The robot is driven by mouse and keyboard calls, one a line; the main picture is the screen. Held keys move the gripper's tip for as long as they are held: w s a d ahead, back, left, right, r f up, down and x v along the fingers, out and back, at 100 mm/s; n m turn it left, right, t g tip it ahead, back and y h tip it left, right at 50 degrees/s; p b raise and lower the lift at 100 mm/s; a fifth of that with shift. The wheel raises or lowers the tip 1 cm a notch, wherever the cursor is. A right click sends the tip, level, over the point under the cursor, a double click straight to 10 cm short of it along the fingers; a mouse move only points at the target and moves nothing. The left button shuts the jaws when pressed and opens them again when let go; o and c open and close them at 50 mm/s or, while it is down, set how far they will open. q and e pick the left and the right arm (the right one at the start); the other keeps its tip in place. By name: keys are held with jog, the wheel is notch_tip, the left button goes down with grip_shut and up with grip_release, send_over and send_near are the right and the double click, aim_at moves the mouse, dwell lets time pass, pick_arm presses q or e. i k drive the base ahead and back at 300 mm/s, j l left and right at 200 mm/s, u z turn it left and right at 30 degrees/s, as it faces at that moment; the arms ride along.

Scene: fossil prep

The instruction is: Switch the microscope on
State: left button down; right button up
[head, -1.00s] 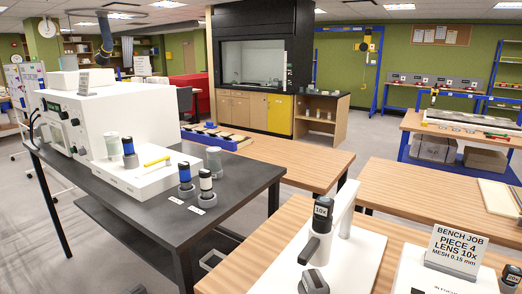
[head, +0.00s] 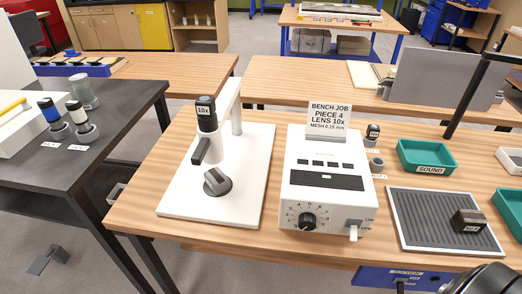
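The microscope (head: 210,130) stands on a wooden bench left of centre. It has a white base plate (head: 238,200), a white post and a dark tube marked 10x, with a grey block (head: 217,181) on the plate. Right of it is a white control box (head: 297,187) with a dark display strip, several small buttons and a black dial (head: 307,221). A small pale switch lever (head: 353,232) is at its front right corner beside an ON label. I cannot tell the lever's position. Neither gripper's fingers show. A dark rounded shape, cut off at the lower right corner, may be part of my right arm.
A bench job sign (head: 329,117) stands behind the box. Right of the box are a ribbed mat (head: 425,232) with a small dark block (head: 468,222), and green trays (head: 427,157). A dark table (head: 120,120) stands on the left, with a gap between it and the bench.

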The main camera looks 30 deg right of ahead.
aim_at(353, 237)
jog(key=z, duration=1.6)
